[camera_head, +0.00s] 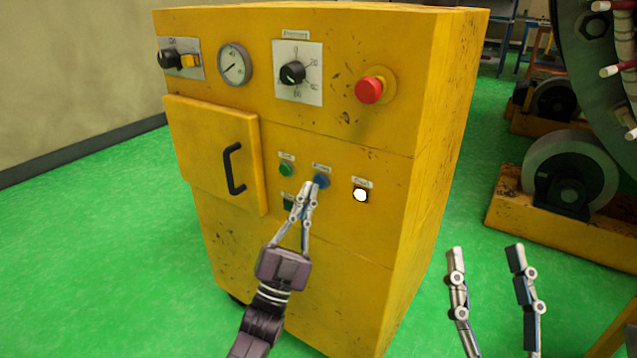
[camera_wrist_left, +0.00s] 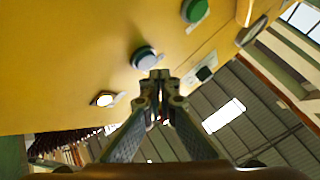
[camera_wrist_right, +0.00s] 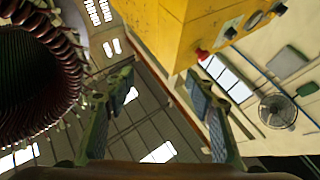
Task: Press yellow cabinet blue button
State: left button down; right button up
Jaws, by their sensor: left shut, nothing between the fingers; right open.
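The yellow cabinet (camera_head: 325,128) stands in front of me with its button panel facing me. The blue button (camera_head: 321,180) is on its front, between a green button (camera_head: 286,170) and a white button (camera_head: 361,195). My left gripper (camera_head: 307,188) is shut and empty, its tips just below and left of the blue button. In the left wrist view a round button (camera_wrist_left: 144,58), likely the blue one, is right beside the shut fingertips (camera_wrist_left: 159,75); I cannot tell whether they touch it. My right gripper (camera_head: 485,250) is open and empty, right of the cabinet.
The cabinet also carries a red knob (camera_head: 370,90), a dial (camera_head: 293,73), a gauge (camera_head: 234,64), a black switch (camera_head: 170,59) and a door with a black handle (camera_head: 232,168). Large machinery (camera_head: 571,170) stands at the right. Green floor is free between.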

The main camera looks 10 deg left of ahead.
pick_arm(q)
jog(key=shift+w+d, duration=0.15)
jog(key=shift+w, duration=0.25)
pick_arm(e)
jog(key=shift+s+r+t, duration=0.4)
jog(key=shift+s+r, duration=0.1)
jog(key=shift+r, duration=0.2)
